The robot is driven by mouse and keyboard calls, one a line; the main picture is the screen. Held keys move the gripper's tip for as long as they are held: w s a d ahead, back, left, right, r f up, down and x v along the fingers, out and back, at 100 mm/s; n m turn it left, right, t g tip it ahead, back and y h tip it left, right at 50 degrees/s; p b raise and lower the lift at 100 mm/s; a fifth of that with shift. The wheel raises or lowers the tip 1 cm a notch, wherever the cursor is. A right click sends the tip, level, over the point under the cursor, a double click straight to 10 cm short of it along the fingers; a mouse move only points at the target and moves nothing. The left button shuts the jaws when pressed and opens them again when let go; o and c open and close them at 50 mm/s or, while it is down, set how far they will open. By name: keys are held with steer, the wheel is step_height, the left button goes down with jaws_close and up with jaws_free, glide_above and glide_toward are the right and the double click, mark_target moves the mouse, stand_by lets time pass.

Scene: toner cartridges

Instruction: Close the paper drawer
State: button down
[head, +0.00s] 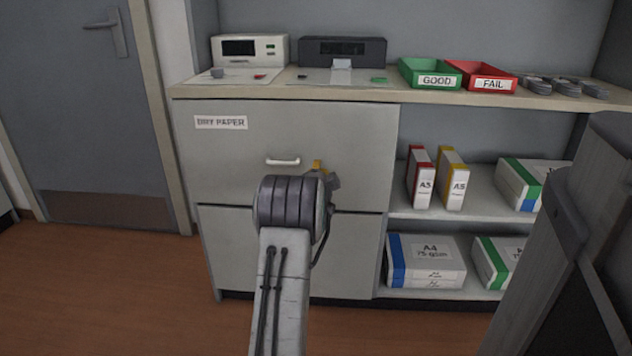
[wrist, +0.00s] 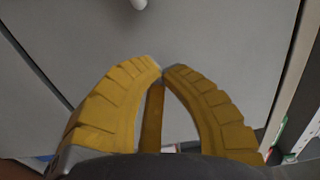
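The paper drawer (head: 235,150) is the wide grey upper front of the cabinet, with a label that seems to read "DRY PAPER" and a pale bar handle (head: 283,161). How far it stands out is hard to tell from this angle. My gripper (wrist: 162,72) has yellow ribbed fingers whose tips meet, with nothing seen held between them. In the head view, a bit of yellow finger (head: 318,166) shows just right of the handle, the rest hidden behind my wrist. In the wrist view, the handle's end (wrist: 139,4) shows at the top edge, beyond the fingertips. Contact with the front cannot be told.
A lower grey front (head: 235,250) sits below the drawer. Open shelves at right hold binders (head: 452,180) and paper boxes (head: 425,262). The countertop (head: 330,92) carries two machines, a green tray (head: 430,75) and a red tray (head: 488,78). The floor at left is clear.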

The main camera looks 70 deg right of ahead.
steer(key=v, duration=0.6)
steer(key=shift+a, duration=0.25)
